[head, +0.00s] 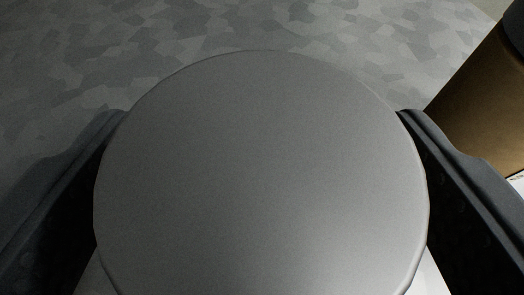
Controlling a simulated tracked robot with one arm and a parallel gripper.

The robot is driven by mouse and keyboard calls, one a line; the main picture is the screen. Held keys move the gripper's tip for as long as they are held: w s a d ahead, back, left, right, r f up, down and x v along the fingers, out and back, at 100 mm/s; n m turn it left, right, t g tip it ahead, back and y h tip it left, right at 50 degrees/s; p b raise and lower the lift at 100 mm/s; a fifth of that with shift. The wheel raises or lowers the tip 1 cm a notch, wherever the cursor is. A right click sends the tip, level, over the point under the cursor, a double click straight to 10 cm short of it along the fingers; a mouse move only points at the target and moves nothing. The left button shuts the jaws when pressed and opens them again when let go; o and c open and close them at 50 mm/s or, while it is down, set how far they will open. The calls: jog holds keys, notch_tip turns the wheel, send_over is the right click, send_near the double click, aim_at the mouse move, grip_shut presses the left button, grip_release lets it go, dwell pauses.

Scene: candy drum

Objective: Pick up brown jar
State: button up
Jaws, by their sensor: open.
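A large round grey lid or disc (262,170) fills the middle of the head view, seen from above. Its sides are hidden beneath it, so I cannot tell the colour of its body. My gripper (262,115) is open, with one dark finger on each side of the disc, close to its left and right edges. I cannot tell whether the fingers touch it. A brown rounded container (482,100) with a dark top stands at the right edge, partly cut off and partly behind my right finger. I cannot tell which of the two is the brown jar.
A grey patterned floor (130,55) spreads behind the disc and looks clear at the upper left and top. A white surface (432,275) shows in small pieces below the disc. A pale patch lies at the top right corner.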

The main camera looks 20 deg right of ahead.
aim_at(269, 57)
jog(key=shift+w+d+f, duration=0.2)
jog(key=shift+w+f, duration=0.05)
jog(key=shift+w, duration=0.4)
jog(key=c, duration=1.2)
jog(key=shift+o, duration=0.2)
jog(key=shift+r, duration=0.1)
jog(key=shift+r+b, duration=0.3)
jog(key=shift+r, duration=0.5)
jog(key=shift+s+r+b, duration=0.2)
jog(key=shift+s+r, duration=0.05)
jog(key=shift+r, duration=0.2)
jog(key=shift+s+r+b, duration=0.15)
jog(key=shift+s+r, duration=0.05)
jog(key=shift+r, duration=0.25)
jog(key=s+a+r+b, duration=0.1)
jog(key=s+a+b, duration=0.1)
jog(key=s, duration=1.3)
jog(key=shift+r+b, duration=0.2)
jog(key=shift+b, duration=0.25)
